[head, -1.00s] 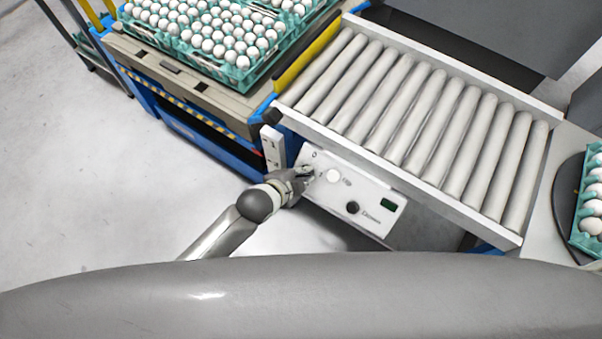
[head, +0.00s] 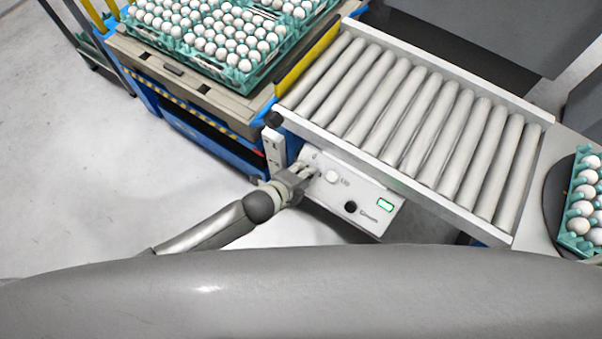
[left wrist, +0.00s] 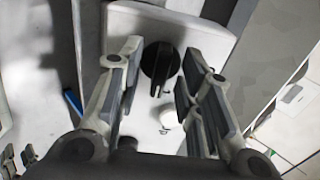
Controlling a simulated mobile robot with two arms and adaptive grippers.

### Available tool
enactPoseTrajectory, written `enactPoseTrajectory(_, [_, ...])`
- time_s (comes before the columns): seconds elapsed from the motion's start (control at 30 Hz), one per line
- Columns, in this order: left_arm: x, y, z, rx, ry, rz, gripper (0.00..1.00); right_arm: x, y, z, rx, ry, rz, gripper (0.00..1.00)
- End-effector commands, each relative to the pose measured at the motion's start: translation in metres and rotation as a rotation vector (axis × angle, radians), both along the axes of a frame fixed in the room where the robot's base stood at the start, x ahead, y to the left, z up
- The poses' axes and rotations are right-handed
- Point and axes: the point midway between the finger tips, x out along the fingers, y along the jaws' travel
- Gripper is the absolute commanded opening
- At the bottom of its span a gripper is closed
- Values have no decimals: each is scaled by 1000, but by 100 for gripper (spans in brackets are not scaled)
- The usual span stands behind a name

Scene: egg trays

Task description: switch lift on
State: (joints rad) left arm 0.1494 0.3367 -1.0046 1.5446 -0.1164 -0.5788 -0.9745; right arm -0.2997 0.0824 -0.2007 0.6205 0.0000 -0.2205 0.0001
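The control panel (head: 375,222) is a white box below the roller conveyor. It bears a white round button (head: 332,177) beside a label that seems to read "Lift", a black knob (head: 350,207) and a small lit green display (head: 385,204). My left gripper (head: 308,170) is at the panel's left end and hides part of it. In the left wrist view the left gripper (left wrist: 158,75) is open, with a black rotary knob (left wrist: 160,64) between its fingers, apart from both. A white button (left wrist: 168,118) shows nearer the palm.
The roller conveyor (head: 430,125) runs above the panel. A blue-sided lift platform (head: 180,73) to its left carries teal trays (head: 245,83) of white eggs. Another egg tray (head: 561,232) sits at the right edge.

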Motion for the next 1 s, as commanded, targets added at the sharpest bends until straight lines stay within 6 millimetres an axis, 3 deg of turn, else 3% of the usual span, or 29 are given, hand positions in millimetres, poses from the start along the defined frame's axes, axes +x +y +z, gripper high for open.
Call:
enactPoseTrajectory(0.27, [-1, 0, 2, -2, 1, 2, 36, 0, 0, 2, 0, 0, -1, 36])
enactPoseTrajectory(0.8, [-46, 34, 57, -1, 3, 2, 36, 0, 3, 77, 3, 0, -3, 36])
enactPoseTrajectory(1.0, [-55, 39, 62, -2, 2, 1, 36, 0, 3, 84, 4, 0, -3, 36])
